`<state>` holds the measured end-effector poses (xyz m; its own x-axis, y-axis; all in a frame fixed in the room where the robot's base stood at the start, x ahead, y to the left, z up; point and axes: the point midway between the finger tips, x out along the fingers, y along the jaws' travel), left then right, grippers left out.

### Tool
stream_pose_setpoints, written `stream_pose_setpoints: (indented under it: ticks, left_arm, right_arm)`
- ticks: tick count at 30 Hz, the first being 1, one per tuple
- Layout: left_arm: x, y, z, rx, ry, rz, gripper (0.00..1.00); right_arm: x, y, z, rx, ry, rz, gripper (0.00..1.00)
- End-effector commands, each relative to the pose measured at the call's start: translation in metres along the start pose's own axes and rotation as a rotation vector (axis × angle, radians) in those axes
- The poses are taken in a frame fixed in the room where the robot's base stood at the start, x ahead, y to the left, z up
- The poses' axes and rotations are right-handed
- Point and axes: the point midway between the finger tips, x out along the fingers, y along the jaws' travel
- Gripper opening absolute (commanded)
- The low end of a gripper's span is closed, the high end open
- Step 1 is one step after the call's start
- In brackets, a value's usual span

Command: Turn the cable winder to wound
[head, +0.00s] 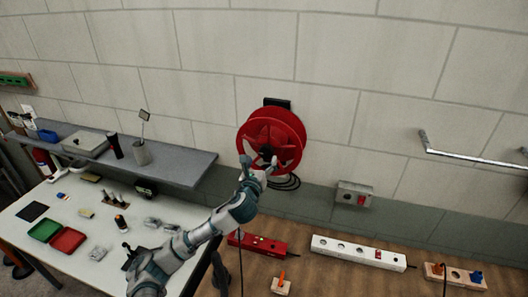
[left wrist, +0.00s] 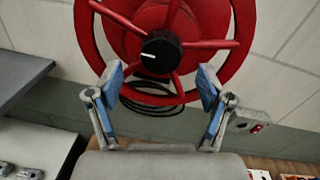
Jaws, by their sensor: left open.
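The cable winder is a red spoked reel (head: 271,138) on the wall, with black cable (head: 287,183) hanging in loops below it. In the left wrist view the reel (left wrist: 192,91) fills the upper middle. Its black centre knob (left wrist: 161,51) has a white mark pointing left, roughly level. My left gripper (head: 257,168) is in front of the lower part of the reel. In the left wrist view its two blue-padded fingers (left wrist: 161,88) are wide apart, below and either side of the knob, with nothing between them. My right gripper is not in view.
A grey shelf (head: 180,164) with a cup and tools is on the wall at left, above a white table (head: 88,262) with trays and small parts. A socket box (head: 354,194) is right of the reel. Power strips (head: 358,252) lie below. A metal rail (head: 470,157) is at far right.

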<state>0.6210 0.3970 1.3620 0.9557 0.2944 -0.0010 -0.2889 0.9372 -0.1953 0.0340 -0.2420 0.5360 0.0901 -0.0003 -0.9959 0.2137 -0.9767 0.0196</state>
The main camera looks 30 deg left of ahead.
Motion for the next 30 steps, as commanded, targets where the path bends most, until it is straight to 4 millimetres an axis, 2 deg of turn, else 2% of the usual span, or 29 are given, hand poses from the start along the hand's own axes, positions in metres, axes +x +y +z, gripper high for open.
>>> stream_pose_setpoints:
  ticks: [3, 7, 12, 19, 26, 27, 30]
  left_arm:
    - [0.022, 0.0, 0.001, -0.002, 0.002, 0.001, 0.79]
    - [0.038, 0.001, 0.001, -0.003, 0.001, 0.0, 0.79]
    - [0.046, 0.002, -0.001, -0.001, 0.001, -0.001, 0.79]
    - [0.046, 0.002, -0.001, -0.001, 0.001, -0.001, 0.79]
    - [0.046, 0.002, -0.001, -0.001, 0.001, 0.0, 0.22]
    - [0.046, 0.002, -0.001, -0.001, 0.001, 0.001, 0.19]
    - [0.046, 0.002, -0.001, -0.001, 0.001, 0.001, 0.19]
  right_arm:
    - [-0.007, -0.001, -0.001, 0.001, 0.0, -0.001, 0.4]
    - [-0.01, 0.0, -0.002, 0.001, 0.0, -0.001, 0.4]
    - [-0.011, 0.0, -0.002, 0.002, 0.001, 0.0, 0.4]
    - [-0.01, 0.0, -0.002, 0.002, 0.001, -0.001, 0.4]
    - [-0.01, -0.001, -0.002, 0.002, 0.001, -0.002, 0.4]
    - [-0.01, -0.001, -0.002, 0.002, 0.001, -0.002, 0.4]
    - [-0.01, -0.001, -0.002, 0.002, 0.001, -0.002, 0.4]
